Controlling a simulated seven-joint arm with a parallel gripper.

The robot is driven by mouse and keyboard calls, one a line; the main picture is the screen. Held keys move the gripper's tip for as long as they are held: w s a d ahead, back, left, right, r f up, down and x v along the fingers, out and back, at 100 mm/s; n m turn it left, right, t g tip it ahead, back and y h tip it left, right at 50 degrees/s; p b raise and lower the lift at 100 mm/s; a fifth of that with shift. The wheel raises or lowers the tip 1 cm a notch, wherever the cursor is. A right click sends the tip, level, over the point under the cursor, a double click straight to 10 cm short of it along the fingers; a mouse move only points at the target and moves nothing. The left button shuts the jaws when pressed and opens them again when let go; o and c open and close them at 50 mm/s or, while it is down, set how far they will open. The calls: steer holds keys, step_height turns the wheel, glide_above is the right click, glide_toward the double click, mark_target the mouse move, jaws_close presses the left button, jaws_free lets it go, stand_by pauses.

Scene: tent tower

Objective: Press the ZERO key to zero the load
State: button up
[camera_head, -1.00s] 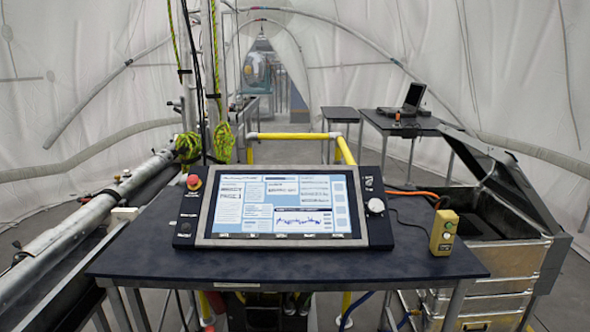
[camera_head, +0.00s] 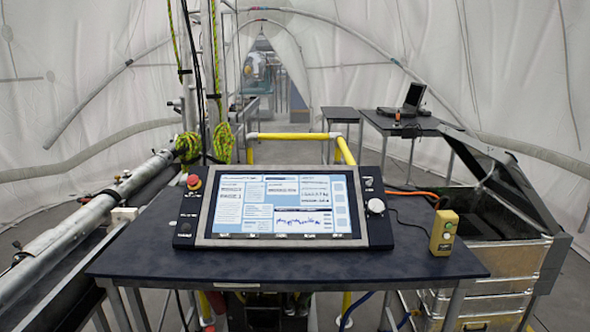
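A control console (camera_head: 375,230) with a dark frame stands tilted on a dark table (camera_head: 290,266). Its lit touchscreen (camera_head: 282,207) shows several white and blue panels and a dark blue trace. The text is too small to read, so I cannot tell which key is ZERO. A red emergency-stop knob (camera_head: 194,181) is at the console's upper left, and a pale round knob (camera_head: 375,206) is on its right side. My gripper is not in view.
A yellow button box (camera_head: 444,233) stands at the table's right edge. An open metal case (camera_head: 500,258) is to the right. Yellow rails (camera_head: 290,136) stand behind the console. A laptop (camera_head: 412,98) is on a table farther back. The table front is clear.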

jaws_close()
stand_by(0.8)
